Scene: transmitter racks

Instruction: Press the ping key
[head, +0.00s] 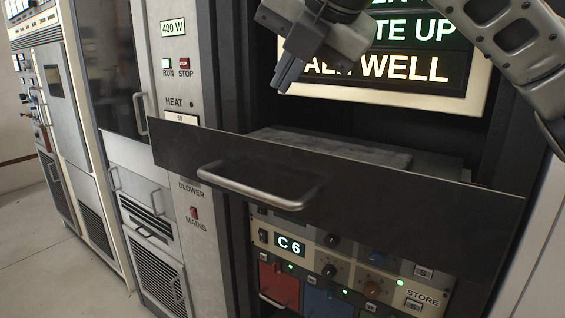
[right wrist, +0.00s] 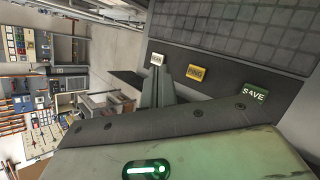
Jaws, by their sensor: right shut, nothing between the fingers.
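The ping key (right wrist: 196,73) is a yellow key labelled PING in the right wrist view, in the middle of a row on a dark panel. A white key (right wrist: 157,60) sits to its left and a green SAVE key (right wrist: 255,91) to its right. My right gripper (right wrist: 163,76) is shut and empty. Its fingertips appear just below the white key and left of the ping key; I cannot tell their height above the panel. In the head view the right gripper (head: 284,84) hangs above the pulled-out drawer (head: 350,184). The keys are hidden there. My left gripper is not in view.
A lit screen (head: 400,70) reading "ALL WELL" stands behind the right gripper. The drawer's dark front has a metal handle (head: 262,186). Below it is a panel with a C6 display (head: 289,245) and knobs. Rack cabinets (head: 95,120) line the left, beside open floor.

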